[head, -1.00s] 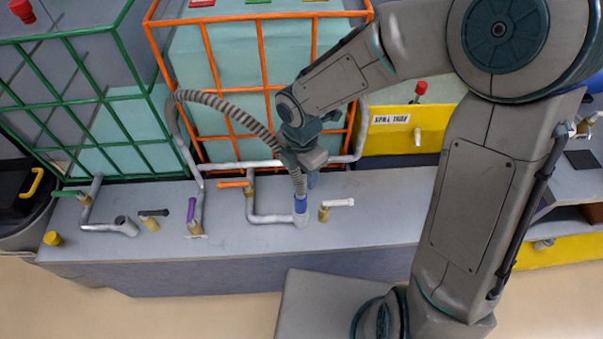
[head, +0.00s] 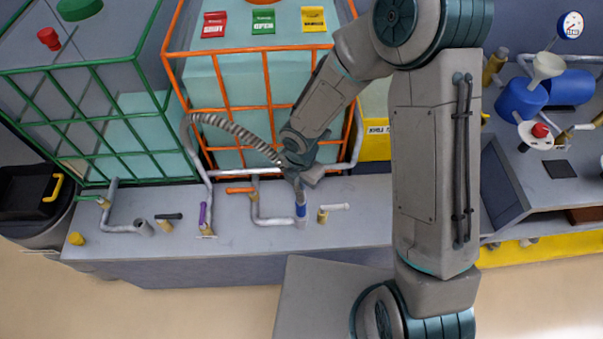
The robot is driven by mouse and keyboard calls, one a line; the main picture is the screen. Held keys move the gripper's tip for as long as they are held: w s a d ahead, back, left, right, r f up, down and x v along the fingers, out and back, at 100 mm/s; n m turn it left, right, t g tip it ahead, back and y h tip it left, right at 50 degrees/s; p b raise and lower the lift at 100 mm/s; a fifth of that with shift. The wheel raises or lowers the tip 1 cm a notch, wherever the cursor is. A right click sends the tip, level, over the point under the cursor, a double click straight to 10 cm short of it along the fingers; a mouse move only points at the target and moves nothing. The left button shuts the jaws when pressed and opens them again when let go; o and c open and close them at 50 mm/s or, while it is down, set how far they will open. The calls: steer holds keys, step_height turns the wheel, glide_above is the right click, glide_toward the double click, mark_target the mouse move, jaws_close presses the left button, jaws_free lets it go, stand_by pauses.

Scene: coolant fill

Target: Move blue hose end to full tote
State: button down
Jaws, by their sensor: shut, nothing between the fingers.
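The blue hose end (head: 300,209) sits upright on the pipe outlet (head: 300,222) of the orange-caged tote, on the grey bench. Its grey ribbed hose (head: 238,132) arches up from a pipe beside the purple-handled valve (head: 203,213). My gripper (head: 299,188) points down just above the blue end, shut and empty; the arm partly hides its fingers. The orange-caged tote (head: 215,62) shows pale teal high up its front. The green-caged tote (head: 95,127) at left shows teal on its lower part and grey above. Its open pipe outlet (head: 143,226) stands on the bench.
Orange- (head: 240,190), black- (head: 168,216) and white-handled (head: 333,207) valves stand along the bench. Blue containers (head: 522,100), a funnel and a gauge (head: 571,25) stand on the right bench. My arm hides the middle right.

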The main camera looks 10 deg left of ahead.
mark_target(301, 202)
steer(key=shift+s+d+f+n+p, duration=0.1)
steer(key=shift+s+f+n+p, duration=0.25)
steer(key=shift+p, duration=0.4)
step_height(301, 202, down, 6)
steer(key=b, duration=0.5)
steer(key=shift+r, duration=0.1)
steer(key=shift+f, duration=0.2)
steer(key=shift+r, duration=0.1)
step_height(301, 202, up, 3)
steer(key=shift+p, duration=1.1)
step_height(301, 202, up, 14)
steer(key=p, duration=0.1)
steer(key=shift+f, duration=0.25)
